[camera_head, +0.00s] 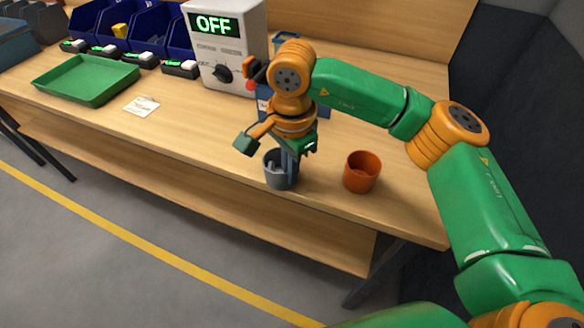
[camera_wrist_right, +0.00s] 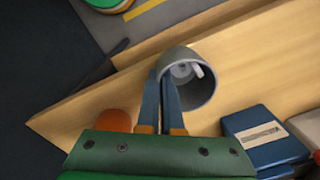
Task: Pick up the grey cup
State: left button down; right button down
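The grey cup (camera_head: 275,177) stands upright near the table's front edge. It also shows in the right wrist view (camera_wrist_right: 203,94), with something light grey inside its mouth. My right gripper (camera_head: 288,172) points down at the right side of the cup. In the right wrist view its two blue-grey fingers (camera_wrist_right: 162,82) lie close together with a narrow gap, at the cup's wall. I cannot tell whether they press on the wall. My left gripper is not in view.
An orange cup (camera_head: 361,172) stands close to the right of the grey cup. A machine reading OFF (camera_head: 228,50), a blue box (camera_head: 263,98), a green tray (camera_head: 87,84) and blue bins (camera_head: 140,28) are farther back. The table (camera_head: 185,140) is clear left of the cup.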

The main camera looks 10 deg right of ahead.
jog(key=shift+s+a, duration=0.1)
jog(key=shift+s, duration=0.05)
jog(key=c, duration=1.4)
grip_release()
jog(key=shift+c, duration=0.2)
jog(key=o, duration=0.4)
jog(key=shift+o, duration=0.2)
